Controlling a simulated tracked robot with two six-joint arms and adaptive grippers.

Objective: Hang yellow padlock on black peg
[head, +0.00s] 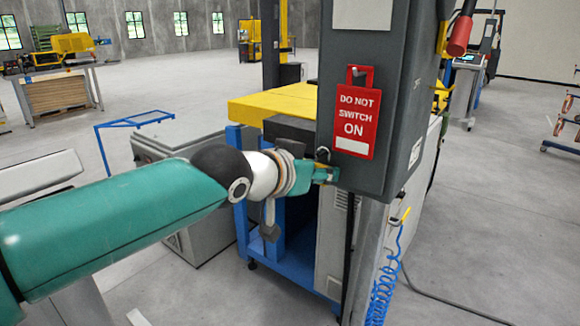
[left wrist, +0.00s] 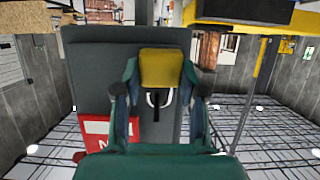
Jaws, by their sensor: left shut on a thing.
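The yellow padlock (left wrist: 160,68) is between the fingers of my left gripper (left wrist: 160,80), which is shut on it; its pale shackle points down in the left wrist view. The short black peg (left wrist: 156,113) shows at the shackle's loop, in line with it. I cannot tell whether the shackle is around the peg or just in front of it. In the head view my left gripper (head: 325,174) is at the lower left edge of the grey cabinet (head: 366,60), and the padlock is mostly hidden there. My right gripper is not in view.
A red "DO NOT SWITCH ON" tag (head: 355,112) hangs on the cabinet face, close to the right of my gripper; it also shows in the left wrist view (left wrist: 105,130). A yellow-topped blue bench (head: 270,104) stands behind. A blue coiled hose (head: 383,280) hangs below the cabinet.

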